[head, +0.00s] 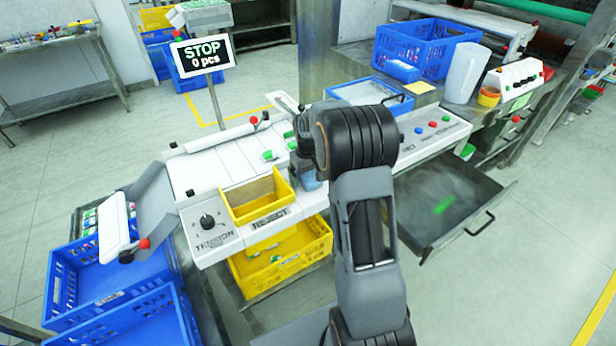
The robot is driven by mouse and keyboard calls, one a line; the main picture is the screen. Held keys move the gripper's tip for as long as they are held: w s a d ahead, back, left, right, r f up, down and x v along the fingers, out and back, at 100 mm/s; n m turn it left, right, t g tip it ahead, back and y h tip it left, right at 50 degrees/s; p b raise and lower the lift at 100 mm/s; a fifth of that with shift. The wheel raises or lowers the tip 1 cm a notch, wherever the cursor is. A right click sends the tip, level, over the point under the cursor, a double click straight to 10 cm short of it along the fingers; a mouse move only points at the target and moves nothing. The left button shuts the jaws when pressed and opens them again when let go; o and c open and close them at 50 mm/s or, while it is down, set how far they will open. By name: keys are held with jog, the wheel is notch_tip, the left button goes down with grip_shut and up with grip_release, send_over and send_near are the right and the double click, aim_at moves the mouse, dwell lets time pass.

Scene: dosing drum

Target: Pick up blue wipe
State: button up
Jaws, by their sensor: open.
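My gripper (308,170) is over the white machine top, just behind the yellow REJECT bin, and is largely hidden behind my own arm. It is open. A small patch of blue (313,184) shows right below it; I cannot tell for certain that this is the blue wipe, or whether the gripper touches it. A blue rounded roll or bundle (402,71) lies on the bench in front of the large blue crate, well away from my gripper.
The yellow REJECT bin (250,208) is close in front of my gripper. Green pieces (269,156) lie on the machine top. A STOP display (202,55) stands behind. A blue-rimmed tray (371,94) is at the back. An open drawer (455,212) juts out at right.

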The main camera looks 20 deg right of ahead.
jog(key=shift+c, duration=0.4)
jog(key=c, duration=0.9)
jog(key=shift+r, duration=0.5)
notch_tip(320, 180, up, 2)
jog(key=shift+r, duration=0.2)
jog(key=s+r, duration=0.4)
jog(key=r, duration=0.1)
jog(key=shift+s+a, duration=0.15)
jog(key=shift+a, duration=0.15)
jog(key=s+a+r+b, duration=0.1)
jog(key=s+r, duration=0.3)
jog(key=s, duration=0.5)
jog(key=shift+s+a+r, duration=0.15)
jog(key=shift+s+r, duration=0.15)
